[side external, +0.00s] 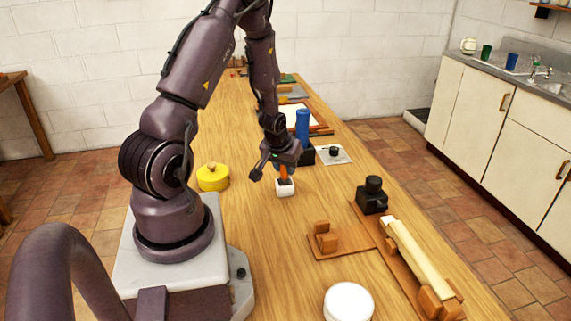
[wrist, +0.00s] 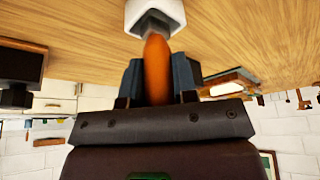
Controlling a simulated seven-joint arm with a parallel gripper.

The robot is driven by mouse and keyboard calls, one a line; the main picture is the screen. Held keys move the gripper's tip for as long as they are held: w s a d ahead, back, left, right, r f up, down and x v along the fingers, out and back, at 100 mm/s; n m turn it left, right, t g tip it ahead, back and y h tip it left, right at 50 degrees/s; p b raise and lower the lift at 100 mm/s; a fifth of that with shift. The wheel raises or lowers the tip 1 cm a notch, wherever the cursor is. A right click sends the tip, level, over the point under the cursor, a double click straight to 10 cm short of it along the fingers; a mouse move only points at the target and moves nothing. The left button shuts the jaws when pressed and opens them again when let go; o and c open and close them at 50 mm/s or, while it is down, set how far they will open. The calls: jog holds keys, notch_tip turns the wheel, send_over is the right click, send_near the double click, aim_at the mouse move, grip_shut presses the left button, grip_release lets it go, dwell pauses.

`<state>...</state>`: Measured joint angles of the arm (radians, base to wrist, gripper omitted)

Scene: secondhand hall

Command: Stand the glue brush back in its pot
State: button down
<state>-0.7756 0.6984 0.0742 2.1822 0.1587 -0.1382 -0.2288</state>
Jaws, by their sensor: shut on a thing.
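The glue brush has an orange handle (side external: 284,173), which also shows in the wrist view (wrist: 157,72). My gripper (side external: 283,164) is shut on this handle, with one blue-grey finger on each side of it in the wrist view (wrist: 158,82). The pot (side external: 285,189) is small and white and stands on the bench directly below my gripper. In the wrist view the brush's grey lower end lies across the mouth of the pot (wrist: 135,10). The bristles are hidden, and I cannot tell how deep they sit. The brush looks about upright.
A black block (side external: 372,197), a wooden piece (side external: 326,240), a cream roll (side external: 412,254) and a white round thing (side external: 348,303) lie nearer the camera.

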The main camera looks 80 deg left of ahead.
jog(key=shift+f, duration=0.35)
dwell(0.6)
jog(key=c, duration=0.8)
grip_release()
jog(key=shift+r, duration=0.1)
jog(key=v, duration=1.3)
jog(key=s+d+r+m+t+h, duration=0.1)
jog(key=d+r+m, duration=0.2)
jog(key=d+r, duration=0.2)
jog(key=d+r+m+t+h, duration=0.1)
jog(key=d+r+m, duration=0.2)
jog(key=d+r, duration=0.3)
jog(key=s+d+r+m+h, duration=0.1)
jog(key=d+r+m, duration=0.3)
jog(key=d, duration=1)
jog(key=shift+s+r+t+h, duration=0.15)
jog(key=shift+r+t, duration=0.05)
jog(key=shift+r, duration=0.4)
jog(key=shift+s+r+t+h, duration=0.15)
jog(key=shift+r+t, duration=0.05)
jog(key=shift+r, duration=0.4)
